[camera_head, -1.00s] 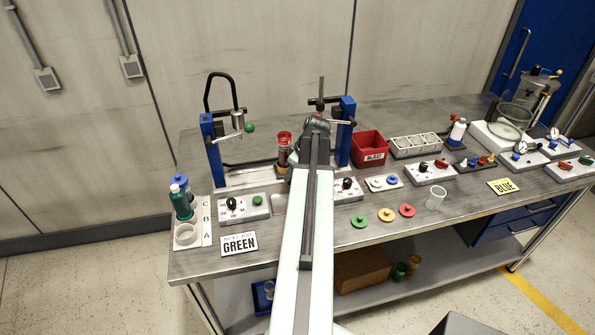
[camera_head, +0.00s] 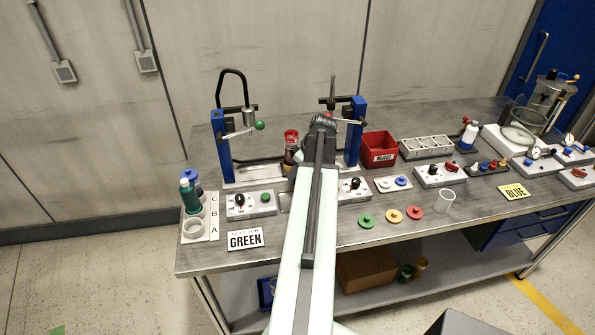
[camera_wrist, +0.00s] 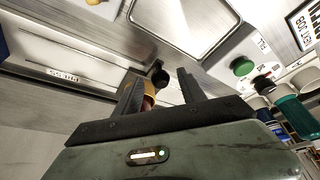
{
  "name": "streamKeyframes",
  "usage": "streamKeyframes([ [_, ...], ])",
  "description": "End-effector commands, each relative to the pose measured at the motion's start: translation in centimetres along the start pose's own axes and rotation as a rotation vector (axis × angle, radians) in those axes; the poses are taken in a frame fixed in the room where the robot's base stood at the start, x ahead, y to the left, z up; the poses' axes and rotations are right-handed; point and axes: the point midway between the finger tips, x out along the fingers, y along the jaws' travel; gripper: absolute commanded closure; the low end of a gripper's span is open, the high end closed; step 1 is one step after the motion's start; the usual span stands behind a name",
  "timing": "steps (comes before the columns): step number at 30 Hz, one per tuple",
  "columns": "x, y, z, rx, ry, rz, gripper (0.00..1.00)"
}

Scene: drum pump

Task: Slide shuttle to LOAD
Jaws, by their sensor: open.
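The shuttle seems to be the carriage bearing a red-topped cylinder (camera_head: 291,148), on the low track (camera_head: 255,172) between two blue posts. My arm hides part of it in the head view. In the wrist view, a yellowish cup-like part with red below it (camera_wrist: 140,88) shows partly behind my left finger. A black round knob (camera_wrist: 160,77) on a short stem shows between and beyond the fingertips. My gripper (camera_wrist: 161,82) is open; I cannot tell whether it touches the knob. A track plate reads PRESS upside down (camera_wrist: 62,74). No LOAD label is legible.
Control boxes stand in front of the track, one with a green button (camera_head: 265,197), also in the wrist view (camera_wrist: 242,66). A red bin (camera_head: 378,150) is right of the right post. Green bottle (camera_head: 189,195) and GREEN sign (camera_head: 245,239) are at left.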

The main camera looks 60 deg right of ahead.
Motion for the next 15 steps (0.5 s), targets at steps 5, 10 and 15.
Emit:
streamKeyframes([
  [5, -2.9, 0.0, -0.2, 0.002, 0.000, 0.001, 0.52],
  [10, -6.3, 0.0, -0.3, 0.002, 0.001, 0.001, 0.52],
  [15, -7.8, 0.0, -0.1, 0.001, 0.001, 0.000, 0.52],
])
